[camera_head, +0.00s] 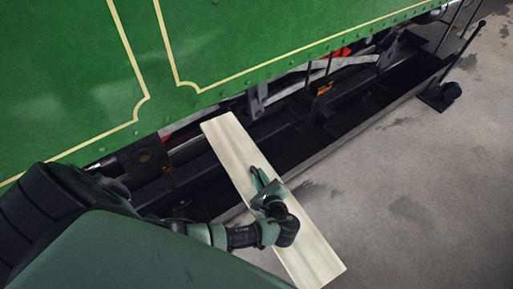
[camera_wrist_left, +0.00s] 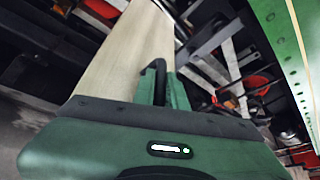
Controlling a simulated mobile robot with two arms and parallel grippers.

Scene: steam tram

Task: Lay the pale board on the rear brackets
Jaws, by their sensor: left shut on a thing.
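The pale board (camera_head: 228,143) is long and flat, with light wood grain. It lies at a slant across the head view, its far end by the lower edge of the green tram side and its near end over the concrete. My left gripper (camera_head: 262,182) is shut on the board near its middle. In the left wrist view the board (camera_wrist_left: 125,55) runs away from the gripper's fingers (camera_wrist_left: 160,85). A dark upright bracket-like part (camera_head: 257,99) hangs beyond the board's far end. I cannot tell which parts are the rear brackets, or whether the board touches any.
The green tram side (camera_head: 300,30) with cream lines fills the top. Below it run dark frame members and a long dark trough-like edge (camera_head: 350,135). A dark lever on a foot (camera_head: 440,95) stands at the right. Bare concrete (camera_head: 430,200) is open at the lower right.

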